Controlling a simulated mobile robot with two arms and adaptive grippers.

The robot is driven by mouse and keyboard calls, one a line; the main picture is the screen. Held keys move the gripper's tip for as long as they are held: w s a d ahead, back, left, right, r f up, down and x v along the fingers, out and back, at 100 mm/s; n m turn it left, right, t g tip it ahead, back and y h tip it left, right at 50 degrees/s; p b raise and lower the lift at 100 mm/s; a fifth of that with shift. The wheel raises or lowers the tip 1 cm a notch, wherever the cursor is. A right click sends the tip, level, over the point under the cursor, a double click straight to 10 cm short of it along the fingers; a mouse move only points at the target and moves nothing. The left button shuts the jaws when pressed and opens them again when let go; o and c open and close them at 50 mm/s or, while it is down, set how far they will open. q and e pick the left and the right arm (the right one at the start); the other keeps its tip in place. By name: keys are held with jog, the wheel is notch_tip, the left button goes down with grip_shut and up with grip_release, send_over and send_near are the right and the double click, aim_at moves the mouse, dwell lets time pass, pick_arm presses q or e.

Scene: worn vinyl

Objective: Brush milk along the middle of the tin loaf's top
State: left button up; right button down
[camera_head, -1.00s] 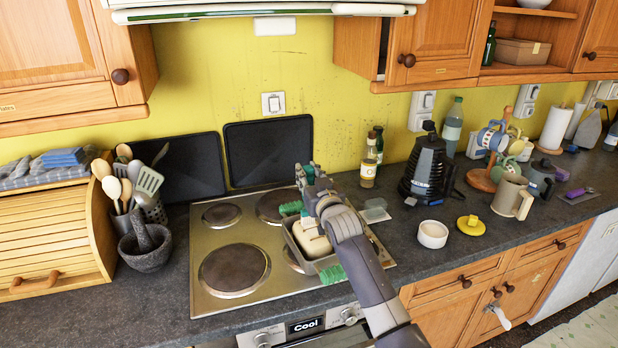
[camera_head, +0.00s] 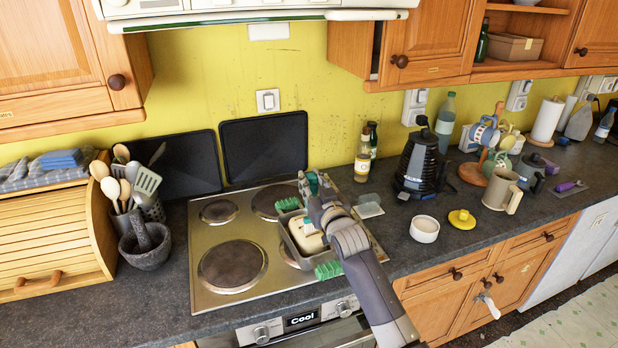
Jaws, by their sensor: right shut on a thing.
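The tin loaf (camera_head: 306,234), pale on top, sits in a grey loaf tin (camera_head: 293,253) with green grips at both ends, on the right part of the hob. My right gripper (camera_head: 312,188) is over the far end of the tin, its arm coming in from the lower right. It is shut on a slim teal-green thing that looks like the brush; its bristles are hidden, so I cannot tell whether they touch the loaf. My forearm covers the right side of the loaf. A small white bowl (camera_head: 425,229) stands right of the hob. My left gripper is not in view.
A yellow lid (camera_head: 462,219) lies right of the bowl. A black kettle-like appliance (camera_head: 420,165) and bottles (camera_head: 363,157) stand behind. A mortar (camera_head: 146,246) and utensil pot (camera_head: 128,215) stand left of the hob. The left hob plates are clear.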

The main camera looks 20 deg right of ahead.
jog(key=shift+w+f, duration=0.1)
dwell(0.5)
jog(key=shift+w+a+b, duration=0.15)
jog(key=shift+w+b, duration=0.5)
jog(key=shift+w, duration=0.05)
jog(key=w, duration=0.1)
jog(key=w+b, duration=0.1)
jog(key=w, duration=0.1)
jog(key=shift+a+b, duration=0.25)
jog(key=shift+b, duration=0.1)
jog(key=shift+s, duration=0.25)
